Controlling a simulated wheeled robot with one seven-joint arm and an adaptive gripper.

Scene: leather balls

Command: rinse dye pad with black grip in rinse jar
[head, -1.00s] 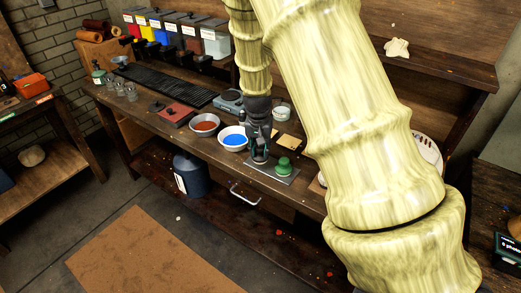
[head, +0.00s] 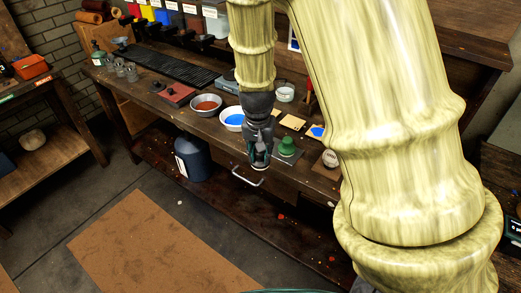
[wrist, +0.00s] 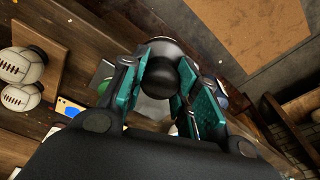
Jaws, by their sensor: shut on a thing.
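My gripper (head: 258,160) hangs at the front edge of the workbench, just left of the pad with a green grip (head: 287,147). In the wrist view, my gripper (wrist: 160,88) is shut on the dye pad with black grip; its round black grip (wrist: 160,76) sits between the teal-lined fingers. The pad's underside is hidden. A white bowl of blue dye (head: 233,117) and a bowl of reddish-brown dye (head: 206,104) stand behind and left of the gripper. A small white pot (head: 285,92) stands farther back; I cannot tell whether it is the rinse jar.
Several clear glasses (head: 120,69) stand at the bench's far left, near a black ribbed mat (head: 170,66). A white ball (head: 331,158) sits right of the green grip. A dark blue bin (head: 191,158) stands below. My arm hides the bench's right part.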

